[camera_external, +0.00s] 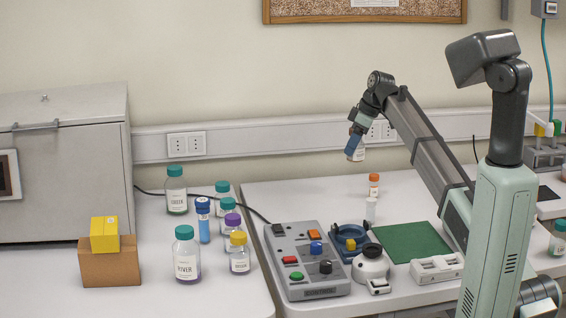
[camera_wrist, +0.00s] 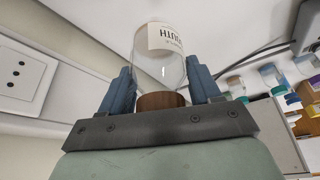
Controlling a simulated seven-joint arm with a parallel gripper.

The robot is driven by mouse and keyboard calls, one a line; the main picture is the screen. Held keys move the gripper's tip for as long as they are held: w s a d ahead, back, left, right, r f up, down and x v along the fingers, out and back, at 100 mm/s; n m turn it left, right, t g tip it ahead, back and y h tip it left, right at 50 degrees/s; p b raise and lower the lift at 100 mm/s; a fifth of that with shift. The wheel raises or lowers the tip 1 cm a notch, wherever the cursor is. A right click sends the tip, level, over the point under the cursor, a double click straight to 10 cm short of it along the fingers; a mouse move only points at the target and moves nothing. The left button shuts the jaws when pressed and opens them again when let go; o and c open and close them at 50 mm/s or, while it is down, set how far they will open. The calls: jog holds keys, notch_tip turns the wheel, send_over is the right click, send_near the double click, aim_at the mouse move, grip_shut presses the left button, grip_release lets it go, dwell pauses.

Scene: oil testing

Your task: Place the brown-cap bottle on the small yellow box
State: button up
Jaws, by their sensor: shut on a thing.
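The brown-cap bottle (camera_wrist: 160,65) is clear glass with a white label. Its brown cap (camera_wrist: 160,100) sits between the blue fingers in the wrist view. My gripper (camera_external: 354,142) is shut on it and holds it in the air in front of the wall, above the right-hand table. In the external view only part of the bottle (camera_external: 358,154) shows behind the fingers. The small yellow box (camera_external: 104,235) lies on top of a brown cardboard box (camera_external: 110,268) on the left table, far to the left of my gripper. Its top is bare.
Several capped bottles, one with a teal cap (camera_external: 186,262), stand right of the boxes. A grey control panel (camera_external: 306,262), a blue-and-white device (camera_external: 368,264) and a green mat (camera_external: 412,241) are on the right table. A large grey cabinet (camera_external: 60,165) stands behind the boxes.

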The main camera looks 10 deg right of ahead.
jog(key=s+a+r+n+g, duration=0.1)
jog(key=s+a+n, duration=0.15)
jog(key=a, duration=0.75)
jog(key=s+a+r+n, duration=0.1)
jog(key=s+a, duration=0.2)
jog(key=a, duration=0.8)
jog(key=s+a+r+n+g, duration=0.1)
jog(key=s+a+r+n, duration=0.15)
jog(key=s+a, duration=1.1)
jog(key=s+a+r+n+g, duration=0.15)
jog(key=s+a+r, duration=0.45)
jog(key=a, duration=1.2)
jog(key=s+a+r+n+g, duration=0.1)
jog(key=s+a+n, duration=0.2)
jog(key=s+a, duration=1.15)
send_over(130, 237)
jog(key=shift+m+t, duration=0.35)
jog(key=shift+f, duration=3.6)
jog(key=shift+f, duration=0.15)
jog(key=o, duration=1.2)
jog(key=shift+c, duration=0.2)
